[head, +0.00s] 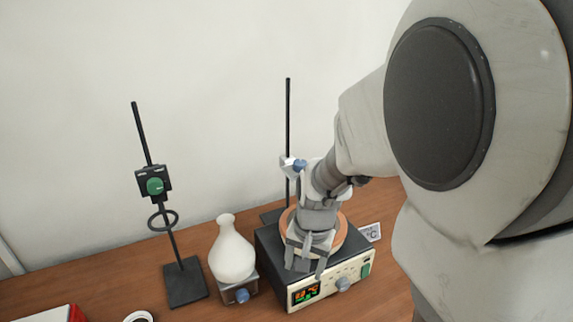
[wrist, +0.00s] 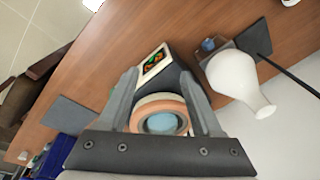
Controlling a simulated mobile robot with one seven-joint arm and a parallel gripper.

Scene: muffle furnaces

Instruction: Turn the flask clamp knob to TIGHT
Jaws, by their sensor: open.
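A black stand (head: 186,283) at the left carries a black clamp block (head: 153,172) with a round green knob (head: 155,186) and a ring below it. A second stand's rod (head: 288,115) holds a pale clamp with a blue knob (head: 300,165), partly behind my arm. No TIGHT marking is readable, and I cannot tell which knob belongs to the flask clamp. A white flask (head: 232,252) stands upright between them; it also shows in the wrist view (wrist: 236,76). My gripper (head: 304,262) is open and empty, pointing down above the heater box; its fingers also show in the wrist view (wrist: 160,82).
The dark heater box (head: 270,248) has a lit display, a front knob and an orange ring (wrist: 152,103) around a blue disc on top. A small block with a blue knob (head: 242,295) is under the flask. A red object (head: 65,313) is at the front left.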

